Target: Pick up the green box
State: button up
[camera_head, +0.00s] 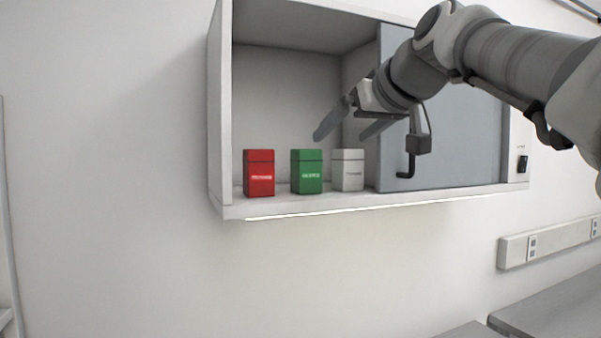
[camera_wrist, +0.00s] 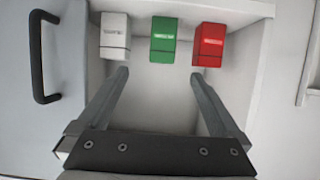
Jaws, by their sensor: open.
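The green box (camera_head: 307,172) stands upright on the floor of the open wall cabinet, between a red box (camera_head: 258,173) on its left and a white box (camera_head: 348,170) on its right. My gripper (camera_head: 340,128) is open and empty, at the cabinet opening, above and in front of the boxes. In the wrist view the green box (camera_wrist: 163,40) lies beyond the fingertips (camera_wrist: 158,75), roughly midway between them. The white box (camera_wrist: 115,36) and red box (camera_wrist: 209,45) flank it there, each beyond one fingertip.
The cabinet's bottom board (camera_head: 228,199) and left side wall (camera_head: 219,110) bound the opening. A grey door panel (camera_head: 455,125) with a black handle (camera_head: 405,163) covers the right part. A socket strip (camera_head: 550,243) and grey tops are lower right.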

aim_at(311, 161)
jog(key=p+x, duration=0.2)
jog(key=x, duration=0.9)
jog(key=shift+w+a+r, duration=0.1)
jog(key=shift+w+a, duration=0.1)
jog(key=shift+w, duration=0.05)
jog(key=shift+p+x, duration=1.15)
jog(key=shift+x, duration=1.95)
jog(key=shift+s+a, duration=0.1)
jog(key=shift+s, duration=0.15)
jog(key=c, duration=1.5)
notch_tip(311, 161, up, 9)
jog(key=shift+p, duration=1.15)
jog(key=shift+r, duration=0.35)
